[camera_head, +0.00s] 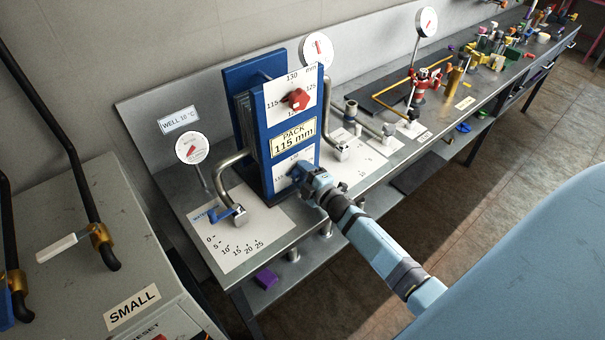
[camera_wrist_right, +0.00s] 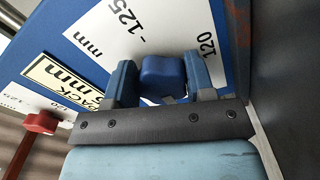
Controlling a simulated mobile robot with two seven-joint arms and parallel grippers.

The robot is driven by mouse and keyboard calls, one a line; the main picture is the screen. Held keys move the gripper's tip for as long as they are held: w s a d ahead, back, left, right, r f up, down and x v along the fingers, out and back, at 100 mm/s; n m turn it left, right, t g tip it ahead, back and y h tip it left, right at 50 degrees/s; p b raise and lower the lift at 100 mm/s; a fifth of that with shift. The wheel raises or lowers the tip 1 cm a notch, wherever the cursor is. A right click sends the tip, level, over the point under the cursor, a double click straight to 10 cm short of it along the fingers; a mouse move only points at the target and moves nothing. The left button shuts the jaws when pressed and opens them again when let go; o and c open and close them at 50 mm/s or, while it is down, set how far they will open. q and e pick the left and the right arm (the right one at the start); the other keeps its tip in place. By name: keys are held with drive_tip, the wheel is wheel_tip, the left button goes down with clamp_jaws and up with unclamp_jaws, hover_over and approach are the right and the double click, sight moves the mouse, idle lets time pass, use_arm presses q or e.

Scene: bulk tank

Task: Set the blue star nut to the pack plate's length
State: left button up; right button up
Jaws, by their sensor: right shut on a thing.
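The blue star nut (camera_wrist_right: 163,76) sits between the two fingers of my right gripper (camera_wrist_right: 165,80), which is shut on it. In the head view my right gripper (camera_head: 304,178) reaches the lower white scale (camera_head: 290,165) on the blue frame and hides most of the nut. The wrist view shows 125 and 120 on that scale; the nut's pointer is not clear. The pack plate (camera_head: 293,136) above reads PACK 115 mm. My left gripper is not in view.
A red star nut (camera_head: 297,98) sits on the upper scale. A bent grey pipe (camera_head: 232,166) and a blue valve handle (camera_head: 216,213) stand to the left. Gauges, red fittings (camera_head: 420,84) and several small parts line the bench to the right. A box labelled SMALL (camera_head: 132,305) is front left.

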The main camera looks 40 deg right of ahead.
drive_tip(key=o, duration=0.9)
drive_tip(key=shift+s, duration=0.1)
drive_tip(key=s, duration=0.4)
drive_tip(key=s+b, duration=0.1)
drive_tip(key=s, duration=0.4)
drive_tip(key=s+d+b, duration=0.1)
drive_tip(key=s, duration=0.3)
drive_tip(key=shift+s, duration=0.35)
drive_tip(key=s+a+f+m+g, duration=0.1)
drive_tip(key=s+a+m+g, duration=0.1)
drive_tip(key=s+a+m, duration=0.2)
drive_tip(key=s+a+f+m+g+y+p, duration=0.1)
drive_tip(key=s+a+m, duration=0.3)
drive_tip(key=a, duration=0.4)
drive_tip(key=s+a+f+m+g+p, duration=0.1)
drive_tip(key=s+a+f+m+g, duration=0.2)
drive_tip(key=s+a+m+g, duration=0.1)
drive_tip(key=shift+s+a+f, duration=0.15)
drive_tip(key=shift+s+a, duration=0.3)
drive_tip(key=shift+a, duration=0.25)
drive_tip(key=shift+s+a+f, duration=0.1)
drive_tip(key=shift+s+a, duration=0.3)
drive_tip(key=shift+a, duration=0.25)
